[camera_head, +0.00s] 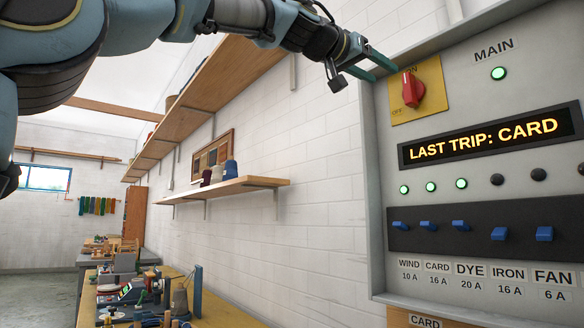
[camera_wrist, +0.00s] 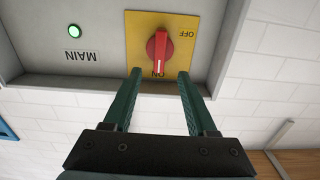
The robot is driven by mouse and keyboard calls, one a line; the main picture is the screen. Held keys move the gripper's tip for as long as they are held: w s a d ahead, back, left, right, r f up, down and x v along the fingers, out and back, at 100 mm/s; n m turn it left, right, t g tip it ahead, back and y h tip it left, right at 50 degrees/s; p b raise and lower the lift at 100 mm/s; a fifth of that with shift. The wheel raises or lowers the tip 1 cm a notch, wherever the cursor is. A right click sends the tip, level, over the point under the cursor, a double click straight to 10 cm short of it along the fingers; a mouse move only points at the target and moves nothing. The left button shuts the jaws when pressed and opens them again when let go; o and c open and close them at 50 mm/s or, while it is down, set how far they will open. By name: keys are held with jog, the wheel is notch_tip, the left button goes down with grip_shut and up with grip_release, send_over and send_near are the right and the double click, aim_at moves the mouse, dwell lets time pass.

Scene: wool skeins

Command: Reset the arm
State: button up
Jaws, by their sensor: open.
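My gripper (camera_head: 378,64) is open and empty, at the upper left of the grey electrical panel (camera_head: 375,200). In the wrist view its two green fingers (camera_wrist: 159,74) point at the red rotary knob (camera_wrist: 160,50) on its yellow plate (camera_wrist: 190,25). The fingertips lie to either side of the knob's ON end in that picture; I cannot tell whether they touch the panel. In the head view the red knob (camera_head: 411,90) stands upright, toward ON, just right of the fingers. The green MAIN lamp (camera_head: 498,73) is lit.
The panel display (camera_head: 490,137) reads LAST TRIP: CARD. Blue switches (camera_head: 460,225) for WIND, CARD and DYE sit higher than IRON and FAN; their three lamps are green, the others dark. A wall shelf (camera_head: 225,190) and a cluttered workbench (camera_head: 180,280) stand to the left.

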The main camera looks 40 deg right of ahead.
jog(key=w+f+n+t+y+p, duration=0.2)
jog(key=w+f+n+t+y, duration=0.1)
jog(key=w+f, duration=0.75)
jog(key=w+a+f+n+t+y+p, duration=0.2)
jog(key=w+a+f+n+y, duration=0.15)
jog(key=w+a+f, duration=0.75)
jog(key=w+a+f+n+t+y+p, duration=0.1)
jog(key=w+a+f+n+y, duration=0.25)
jog(key=w+a+f, duration=0.75)
jog(key=s+a+f+n+g+y+p, duration=0.1)
jog(key=a+f+y, duration=0.2)
jog(key=a+f, duration=0.5)
jog(key=s+a+f+n+y+p, duration=0.1)
jog(key=a+f+n+y+p, duration=0.1)
jog(key=a+f, duration=0.55)
jog(key=s+a+f+n+g+y, duration=0.1)
jog(key=s+a+f, duration=0.2)
jog(key=a, duration=0.3)
jog(key=s+a+f+n+g+y+p, duration=0.1)
jog(key=s+a+f, duration=0.3)
jog(key=s+a, duration=0.1)
jog(key=s+a+f+n+g+p, duration=0.1)
jog(key=s+a+f+n, duration=0.1)
jog(key=s+a, duration=0.3)
jog(key=a+f, duration=0.1)
jog(key=a, duration=0.2)
jog(key=shift+f+y, duration=0.35)
jog(key=shift+y, duration=0.05)
jog(key=shift+w+a, duration=0.1)
dwell(0.8)
